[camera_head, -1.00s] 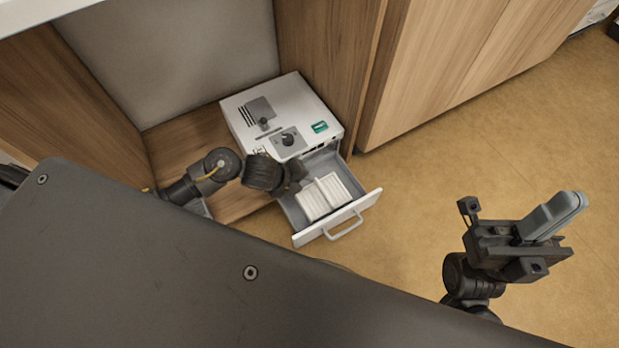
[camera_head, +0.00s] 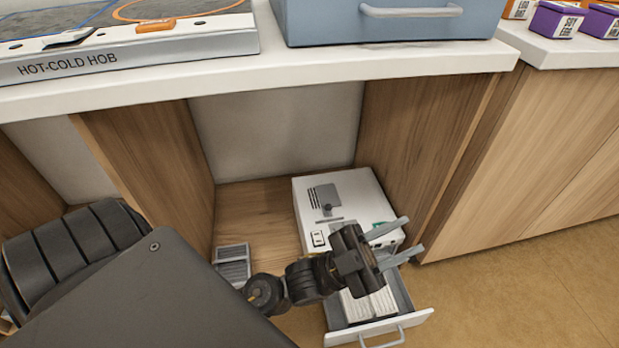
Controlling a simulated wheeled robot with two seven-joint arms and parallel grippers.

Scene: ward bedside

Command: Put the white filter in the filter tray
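A white pleated filter (camera_head: 368,304) lies inside the pulled-out drawer, the filter tray (camera_head: 402,293), at the front of a white machine (camera_head: 352,188). The machine stands on the floor of the wooden alcove. The filter's rear part is hidden behind my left gripper (camera_head: 415,233). This gripper is open, with its two grey fingers apart and nothing between them. It appears in front of the machine and above the drawer, pointing right. My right gripper is not in view.
A grey slatted piece (camera_head: 232,258) lies on the alcove floor left of the machine. A white counter (camera_head: 300,80) overhangs the alcove, carrying a hot-cold hob (camera_head: 150,62) and a blue-grey drawer unit (camera_head: 390,28). The floor right of the drawer is clear.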

